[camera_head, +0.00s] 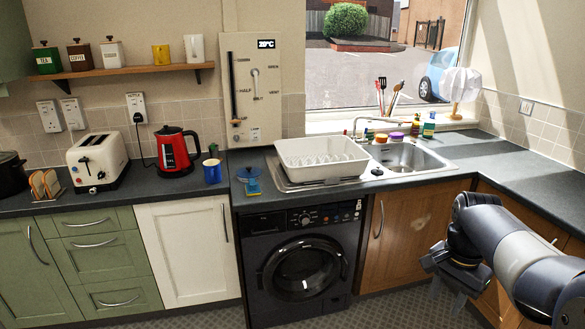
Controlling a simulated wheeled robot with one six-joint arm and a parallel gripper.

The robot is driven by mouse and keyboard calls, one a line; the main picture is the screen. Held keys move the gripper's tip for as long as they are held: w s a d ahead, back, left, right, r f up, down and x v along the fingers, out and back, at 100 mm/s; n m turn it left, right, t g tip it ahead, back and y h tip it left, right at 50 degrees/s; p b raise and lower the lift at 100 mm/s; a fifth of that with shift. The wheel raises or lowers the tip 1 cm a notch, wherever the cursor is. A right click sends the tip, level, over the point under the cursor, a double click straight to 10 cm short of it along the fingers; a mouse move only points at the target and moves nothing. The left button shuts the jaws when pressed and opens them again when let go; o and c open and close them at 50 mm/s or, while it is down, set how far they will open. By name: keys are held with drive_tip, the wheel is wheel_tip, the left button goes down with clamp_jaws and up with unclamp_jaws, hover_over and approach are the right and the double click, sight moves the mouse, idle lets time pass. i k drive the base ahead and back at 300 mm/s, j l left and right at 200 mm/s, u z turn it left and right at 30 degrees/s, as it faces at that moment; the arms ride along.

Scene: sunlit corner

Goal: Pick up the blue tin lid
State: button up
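A small blue item (252,187) lies on the dark counter just left of the dish rack. It has a flat, wide blue top and a lower blue part in front; it is too small to tell for sure that it is a tin lid. My gripper (447,293) is at the lower right, in front of the wooden cupboards and below counter height. It points down, with its fingers apart and nothing seen between them. It is far to the right of the blue item.
A blue mug (212,171), red kettle (177,151) and toaster (97,161) stand left of the item. The white dish rack (321,158) and sink (408,157) are to its right. A washing machine (303,262) is below. The right counter (515,183) is largely clear.

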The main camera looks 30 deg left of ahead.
sight(247, 172)
drive_tip(key=i+j+u, duration=0.15)
drive_tip(key=i+j, duration=0.2)
drive_tip(key=i+j+u, duration=0.2)
drive_tip(key=i+j, duration=0.2)
drive_tip(key=j, duration=0.15)
drive_tip(key=i+j+u, duration=0.15)
drive_tip(key=i+j, duration=0.2)
drive_tip(key=i+j+u, duration=0.2)
drive_tip(key=i, duration=0.35)
drive_tip(key=i+j+u, duration=0.15)
drive_tip(key=i+j, duration=0.2)
drive_tip(key=i+j+u, duration=0.2)
drive_tip(key=i, duration=0.35)
